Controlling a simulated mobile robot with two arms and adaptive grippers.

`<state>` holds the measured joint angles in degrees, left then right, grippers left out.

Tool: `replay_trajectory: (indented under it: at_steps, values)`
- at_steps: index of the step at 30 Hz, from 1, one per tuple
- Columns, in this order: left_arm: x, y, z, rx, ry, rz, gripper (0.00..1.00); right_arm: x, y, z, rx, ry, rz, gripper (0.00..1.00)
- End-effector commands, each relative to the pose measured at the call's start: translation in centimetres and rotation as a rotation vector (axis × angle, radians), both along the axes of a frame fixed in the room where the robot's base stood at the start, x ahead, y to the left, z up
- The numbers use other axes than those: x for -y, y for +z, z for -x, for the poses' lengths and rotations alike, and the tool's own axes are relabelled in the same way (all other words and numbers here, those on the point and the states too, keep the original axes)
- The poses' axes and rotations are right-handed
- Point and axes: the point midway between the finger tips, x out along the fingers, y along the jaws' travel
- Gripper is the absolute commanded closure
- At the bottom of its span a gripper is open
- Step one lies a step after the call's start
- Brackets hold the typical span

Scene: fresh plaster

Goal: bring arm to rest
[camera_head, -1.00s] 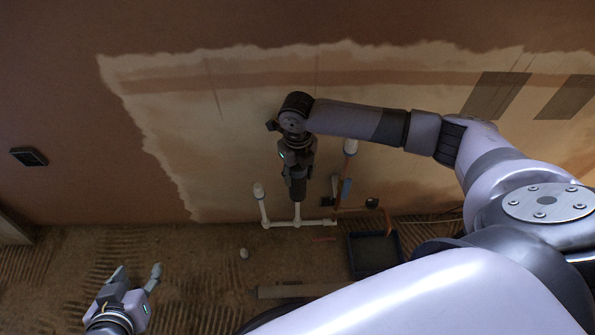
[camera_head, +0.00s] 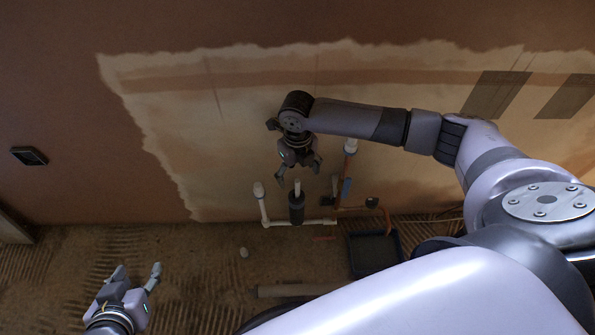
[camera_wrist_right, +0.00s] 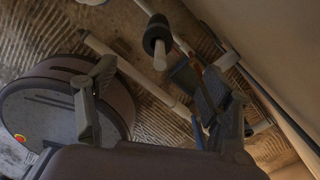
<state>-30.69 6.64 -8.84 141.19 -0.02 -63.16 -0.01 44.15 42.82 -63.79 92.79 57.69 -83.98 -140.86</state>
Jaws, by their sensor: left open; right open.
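My right gripper (camera_head: 300,166) hangs from my right arm in front of the plastered wall in the head view. It is open and empty, with its fingers pointing down. Just below it, a dark sleeve (camera_head: 296,207) sits around an upright white pipe (camera_head: 297,186). The sleeve (camera_wrist_right: 157,37) also shows beyond the fingers in the right wrist view, apart from them. My left gripper (camera_head: 138,284) is open and empty at the lower left, above the floor.
A white pipe run (camera_head: 290,223) with capped uprights, one capped at left (camera_head: 258,188), stands along the wall's foot. A blue-rimmed tray (camera_head: 375,252) and a long pale bar (camera_head: 285,291) lie on the ridged floor. A small pale round object (camera_head: 244,253) lies left of them.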

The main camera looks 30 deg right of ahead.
Motion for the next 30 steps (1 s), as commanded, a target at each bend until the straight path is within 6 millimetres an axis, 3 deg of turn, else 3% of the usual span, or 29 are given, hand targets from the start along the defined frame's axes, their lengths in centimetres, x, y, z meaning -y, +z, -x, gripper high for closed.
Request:
replay_trajectory:
  at_steps: [9, 30]
  values:
    - [0.01, -0.01, 0.01, 0.0, 0.0, 0.0, 0.53, 0.01, 0.0, 0.0, 0.0, 0.0, 0.0, 0.04]
    - [0.03, 0.01, 0.0, 0.001, -0.001, 0.001, 0.53, 0.01, 0.0, 0.0, 0.0, 0.0, 0.0, 0.04]
